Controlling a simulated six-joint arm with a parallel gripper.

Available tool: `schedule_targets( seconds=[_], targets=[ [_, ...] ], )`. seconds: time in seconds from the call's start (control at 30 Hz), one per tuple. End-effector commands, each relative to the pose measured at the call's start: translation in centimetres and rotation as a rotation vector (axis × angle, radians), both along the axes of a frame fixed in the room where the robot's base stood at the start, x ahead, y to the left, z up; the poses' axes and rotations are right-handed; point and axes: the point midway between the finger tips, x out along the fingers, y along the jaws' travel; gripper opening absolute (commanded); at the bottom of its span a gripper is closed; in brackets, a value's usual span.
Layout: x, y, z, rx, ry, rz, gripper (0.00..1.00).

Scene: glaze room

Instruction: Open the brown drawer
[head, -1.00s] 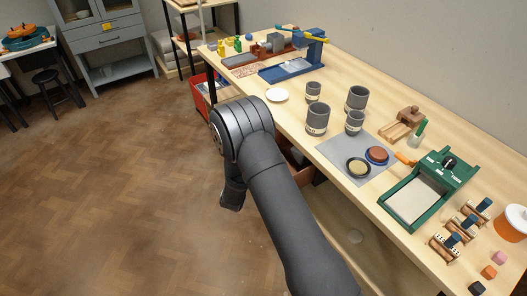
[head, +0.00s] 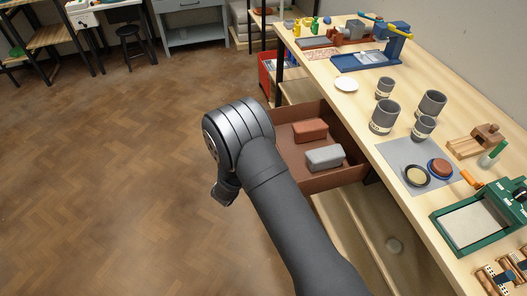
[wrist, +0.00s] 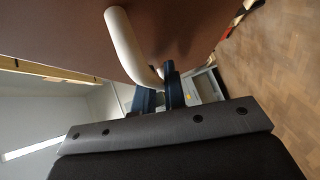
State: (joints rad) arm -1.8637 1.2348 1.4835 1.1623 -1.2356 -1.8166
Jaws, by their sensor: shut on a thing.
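The brown drawer (head: 342,128) stands pulled out from under the workbench in the head view, its inside exposed. A reddish-brown block (head: 310,131) and a grey block (head: 324,157) lie in it. My arm hides its front and handle there. In the wrist view the drawer's brown front (wrist: 185,28) fills the top, with a pale curved bar handle (wrist: 128,46). My gripper (wrist: 160,94) has its dark blue fingers closed around the far end of the handle. The gripper's fingertips are hidden in the head view.
A red crate (head: 266,77) stands beyond the drawer. The wooden floor (head: 110,190) to the left is clear.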

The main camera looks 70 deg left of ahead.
Motion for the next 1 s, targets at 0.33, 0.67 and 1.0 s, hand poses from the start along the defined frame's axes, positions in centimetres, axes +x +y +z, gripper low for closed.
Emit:
schedule_targets(
  seconds=[0.33, 0.67, 1.0],
  targets=[
    [-0.1, 0.0, 0.0, 0.000, 0.000, 0.001, 0.00],
    [-0.1, 0.0, 0.0, 0.000, 0.000, 0.000, 0.20],
    [-3.1, -2.8, 0.6, -0.001, -0.001, 0.005, 0.20]
  ],
)
